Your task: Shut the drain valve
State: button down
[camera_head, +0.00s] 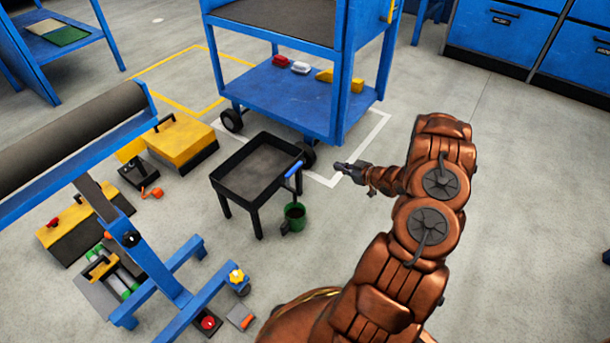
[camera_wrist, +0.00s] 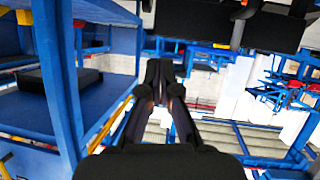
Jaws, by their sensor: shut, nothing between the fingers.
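The drain valve appears to be the blue lever (camera_head: 294,170) at the right corner of a black tray on legs (camera_head: 232,193). The lever slants up to the right; I cannot tell its setting. A green cup (camera_head: 295,213) stands on the floor below it. My gripper (camera_head: 340,166) is right of the lever, apart from it, pointing left. In the wrist view my gripper (camera_wrist: 162,72) has its fingers together with nothing between them. I cannot make out the lever in the wrist view.
A blue wheeled cart (camera_head: 270,100) stands behind the tray, with small red, white and yellow items on its lower shelf. Yellow-topped boxes (camera_head: 182,140) and a blue frame (camera_head: 150,265) are on the left. The floor right of the tray is clear.

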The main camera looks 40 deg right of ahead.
jog(key=s+a+f+t+y+b, duration=0.2)
jog(key=s+a+f+t+y, duration=0.1)
jog(key=s+a, duration=0.1)
jog(key=shift+s+a+t, duration=0.3)
jog(key=shift+s+a, duration=0.1)
jog(key=shift+s, duration=0.05)
jog(key=shift+w, duration=0.1)
jog(key=b+x, duration=0.4)
jog(key=x, duration=1)
jog(key=shift+a, duration=0.15)
jog(key=shift+r, duration=0.1)
